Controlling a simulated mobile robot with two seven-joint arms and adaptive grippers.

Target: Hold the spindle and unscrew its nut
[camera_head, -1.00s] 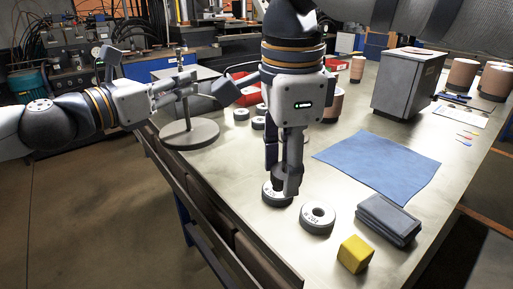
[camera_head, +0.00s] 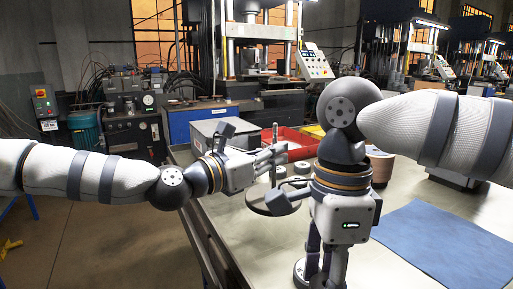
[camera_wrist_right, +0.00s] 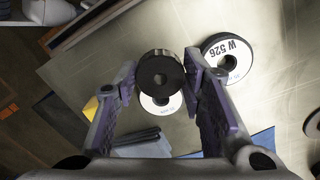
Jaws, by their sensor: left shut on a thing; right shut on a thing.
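The spindle (camera_head: 275,133) is a thin upright rod on a round grey base (camera_head: 255,203), near the table's left edge in the head view. My left gripper (camera_head: 278,158) is shut around the rod, well above the base. My right gripper (camera_head: 318,280) points down over the table, low in the head view. In the right wrist view its fingers are shut on a dark round piece with a ribbed rim and centre hole, which looks like the nut (camera_wrist_right: 160,73). A pale labelled disc (camera_wrist_right: 162,106) lies below it, partly covered.
A disc marked W 526 (camera_wrist_right: 228,58) lies beside the right fingers. A blue cloth (camera_head: 440,245) lies right; a red bin (camera_head: 300,142) stands behind the spindle.

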